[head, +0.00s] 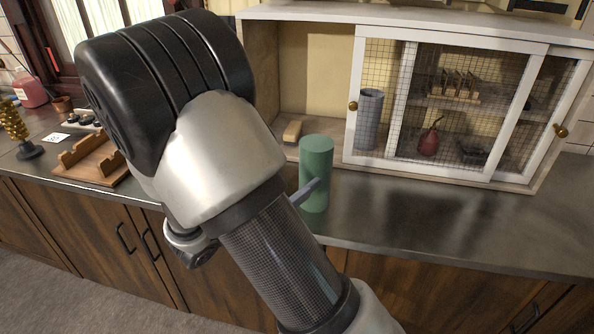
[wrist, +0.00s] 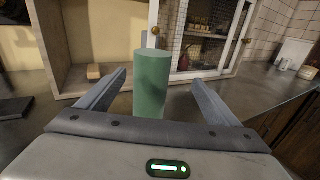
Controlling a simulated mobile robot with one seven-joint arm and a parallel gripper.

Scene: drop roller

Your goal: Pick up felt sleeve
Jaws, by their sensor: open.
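A plain green upright cylinder (head: 316,170), which I take to be the felt sleeve, stands on the dark counter in front of the cabinet. In the head view one finger of my gripper (head: 308,189) crosses in front of its lower part; the other finger is hidden. In the wrist view my gripper (wrist: 160,80) is open, with the green cylinder (wrist: 152,85) showing between its fingers, a gap on each side. Its base is hidden by the gripper body. I see no contact between finger and cylinder.
The white cabinet (head: 449,47) behind has mesh sliding doors and an open left bay holding a small wooden block (head: 292,131). A grey cylinder (head: 369,119) and a red oil can (head: 429,138) stand behind the mesh. A wooden rack (head: 93,160) lies left.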

